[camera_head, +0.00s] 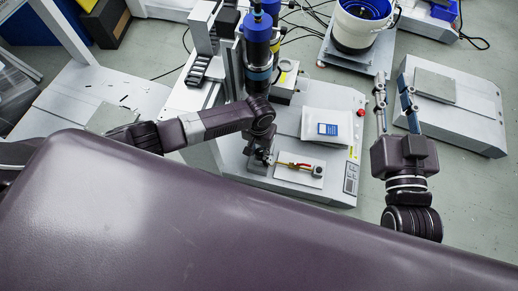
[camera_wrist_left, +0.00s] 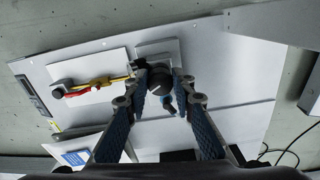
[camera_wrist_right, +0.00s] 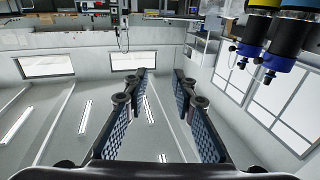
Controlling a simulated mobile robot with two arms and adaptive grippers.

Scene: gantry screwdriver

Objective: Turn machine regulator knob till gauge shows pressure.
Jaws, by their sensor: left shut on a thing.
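My left gripper (camera_head: 260,158) reaches down over the front of the machine (camera_head: 234,164). In the left wrist view its fingers (camera_wrist_left: 159,72) are closed around a dark, round regulator knob (camera_wrist_left: 160,82). In the head view the knob is hidden by the gripper and wrist. A small blue-grey part (camera_wrist_left: 168,102) sits just below the knob. No gauge dial can be read in these views. My right gripper (camera_head: 394,84) is held up to the right of the machine, open and empty; its spread fingers also show in the right wrist view (camera_wrist_right: 160,76).
Beside the knob, a white plate (camera_head: 290,181) carries a red and yellow fitting (camera_head: 293,165) with a grey end piece (camera_head: 317,171). A white packet (camera_head: 327,124) lies behind. A tall blue screwdriver column (camera_head: 257,45) stands close to my left wrist. A white bucket (camera_head: 357,28) is at the back.

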